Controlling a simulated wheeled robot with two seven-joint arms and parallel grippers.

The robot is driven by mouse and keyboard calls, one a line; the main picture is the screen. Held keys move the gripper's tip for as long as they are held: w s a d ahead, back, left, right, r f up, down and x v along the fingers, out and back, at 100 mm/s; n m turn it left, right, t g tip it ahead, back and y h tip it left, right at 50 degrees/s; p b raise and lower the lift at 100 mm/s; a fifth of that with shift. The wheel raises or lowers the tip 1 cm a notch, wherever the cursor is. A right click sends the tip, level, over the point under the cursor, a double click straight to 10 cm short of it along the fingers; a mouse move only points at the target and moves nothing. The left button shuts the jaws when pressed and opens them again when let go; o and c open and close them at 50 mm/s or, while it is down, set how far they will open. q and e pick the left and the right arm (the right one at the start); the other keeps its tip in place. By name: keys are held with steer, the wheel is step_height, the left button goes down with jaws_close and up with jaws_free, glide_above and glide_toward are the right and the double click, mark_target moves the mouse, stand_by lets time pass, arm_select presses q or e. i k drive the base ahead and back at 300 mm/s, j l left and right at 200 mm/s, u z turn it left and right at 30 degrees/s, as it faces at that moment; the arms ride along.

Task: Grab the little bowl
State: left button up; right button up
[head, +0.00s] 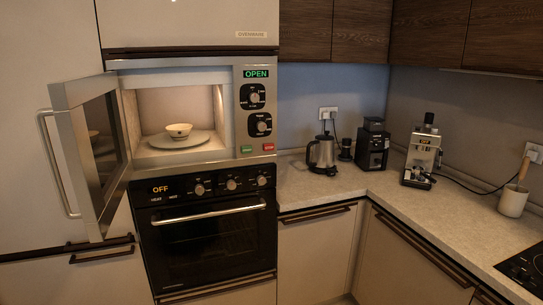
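The little bowl (179,130) is pale and small. It stands upright on a round plate (168,142) inside the microwave (197,95), which is built in above an oven. The microwave door (94,150) is swung wide open to the left, and its display reads OPEN. The inside of the bowl is mostly hidden by its rim. Neither of my grippers shows in the head view.
The open microwave door and its long handle (57,165) stick out at the left. Below is a shut oven (212,240). On the counter (330,187) at right stand a kettle (322,153), a grinder (372,147) and a coffee machine (422,157).

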mark_target(178, 132)
steer(key=j, duration=1.05)
steer(key=j+u, duration=0.15)
steer(key=j, duration=0.95)
steer(key=l, duration=0.3)
steer(key=k+l, duration=0.15)
steer(key=l, duration=0.15)
steer(key=i+z, duration=0.1)
steer(key=i, duration=0.3)
steer(key=j, duration=0.05)
